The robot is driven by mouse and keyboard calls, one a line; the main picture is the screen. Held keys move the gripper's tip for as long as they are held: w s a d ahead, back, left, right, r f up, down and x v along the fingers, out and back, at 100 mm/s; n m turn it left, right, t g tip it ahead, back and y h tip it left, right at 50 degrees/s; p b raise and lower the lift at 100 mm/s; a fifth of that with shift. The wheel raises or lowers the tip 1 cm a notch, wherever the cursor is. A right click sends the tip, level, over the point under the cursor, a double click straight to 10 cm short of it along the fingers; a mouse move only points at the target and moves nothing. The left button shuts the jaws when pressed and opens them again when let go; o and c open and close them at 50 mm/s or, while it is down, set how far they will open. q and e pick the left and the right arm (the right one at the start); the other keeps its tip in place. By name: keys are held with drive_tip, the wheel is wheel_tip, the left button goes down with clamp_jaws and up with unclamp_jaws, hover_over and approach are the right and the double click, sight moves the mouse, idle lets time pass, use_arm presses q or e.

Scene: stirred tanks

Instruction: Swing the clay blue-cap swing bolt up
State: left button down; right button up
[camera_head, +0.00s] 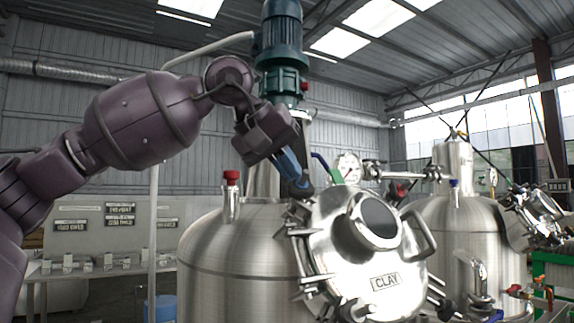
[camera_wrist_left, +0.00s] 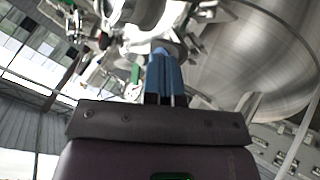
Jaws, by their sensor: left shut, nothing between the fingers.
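The tank lid marked CLAY (camera_head: 385,281) is a round steel manway with a dark sight glass (camera_head: 375,216). Several swing bolts line its rim, and some stick out at its lower left (camera_head: 312,283). I cannot make out a blue cap on any of them. My left gripper (camera_head: 296,178) has blue fingers and is shut with nothing between them. It is at the lid's upper left edge, close to dark rim hardware; whether it touches is unclear. In the left wrist view its fingers (camera_wrist_left: 161,54) point toward blurred metal fittings. My right gripper is not in view.
The CLAY tank's steel body (camera_head: 235,262) carries a red-capped fitting (camera_head: 231,190) and a blue-green motor (camera_head: 282,45). A lever with blue and green parts (camera_head: 328,168) and a gauge (camera_head: 348,165) sit just above the lid. A second tank (camera_head: 455,225) stands at the right.

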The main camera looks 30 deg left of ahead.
sight(307, 172)
use_arm(q)
drive_tip(key=shift+w+d+f+y+p, duration=0.1)
drive_tip(key=shift+w+d+y+p, duration=0.05)
drive_tip(key=shift+d+y+p, duration=0.4)
drive_tip(key=shift+w+d+f+n+y, duration=0.15)
drive_tip(key=shift+d+n+y, duration=0.15)
drive_tip(key=shift+d, duration=0.2)
drive_tip(key=shift+w+d+f, duration=0.2)
drive_tip(key=shift+d, duration=0.15)
drive_tip(key=shift+s+a, duration=0.1)
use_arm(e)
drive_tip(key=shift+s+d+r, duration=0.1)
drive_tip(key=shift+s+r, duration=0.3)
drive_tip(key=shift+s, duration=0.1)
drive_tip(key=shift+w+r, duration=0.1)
